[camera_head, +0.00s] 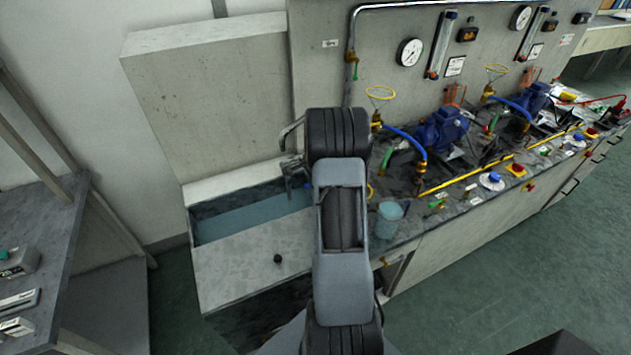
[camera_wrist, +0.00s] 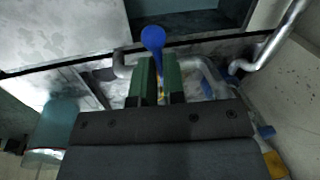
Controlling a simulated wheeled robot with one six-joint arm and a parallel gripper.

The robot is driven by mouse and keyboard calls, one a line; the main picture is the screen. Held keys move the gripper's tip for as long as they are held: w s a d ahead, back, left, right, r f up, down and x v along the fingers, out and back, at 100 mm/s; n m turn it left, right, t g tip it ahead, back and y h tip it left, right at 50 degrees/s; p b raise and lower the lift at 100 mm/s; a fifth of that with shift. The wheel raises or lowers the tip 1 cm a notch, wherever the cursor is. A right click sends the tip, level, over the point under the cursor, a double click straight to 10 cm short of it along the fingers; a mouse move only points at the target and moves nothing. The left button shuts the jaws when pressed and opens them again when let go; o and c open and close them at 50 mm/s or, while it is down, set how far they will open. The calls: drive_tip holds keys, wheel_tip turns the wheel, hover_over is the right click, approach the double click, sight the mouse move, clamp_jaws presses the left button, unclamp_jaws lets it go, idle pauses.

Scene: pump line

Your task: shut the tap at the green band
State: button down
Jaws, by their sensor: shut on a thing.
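In the wrist view, my gripper (camera_wrist: 158,80) has its two green fingers close together on a slim, partly yellow piece with a rounded blue end (camera_wrist: 153,38). It looks like a tap lever; the fingers hide most of it. Grey pipes (camera_wrist: 205,72) bend on both sides just beyond the fingers. In the head view my arm covers the fingertips and this spot. A curved metal pipe (camera_head: 291,132) shows beside my arm above the sink. A small green part (camera_head: 355,71) sits on the upright wall pipe. I cannot make out a green band at the gripped piece.
A sink (camera_head: 250,222) lies left of my arm. A translucent beaker (camera_head: 389,218) stands on the bench just right of it. Blue pumps (camera_head: 441,130), yellow handwheels (camera_head: 380,93) and hoses crowd the bench further right. The green floor (camera_head: 500,270) in front is open.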

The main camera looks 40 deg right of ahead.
drive_tip(key=shift+w+a+f+m, duration=0.25)
drive_tip(key=shift+a+m, duration=0.1)
drive_tip(key=shift+m, duration=0.35)
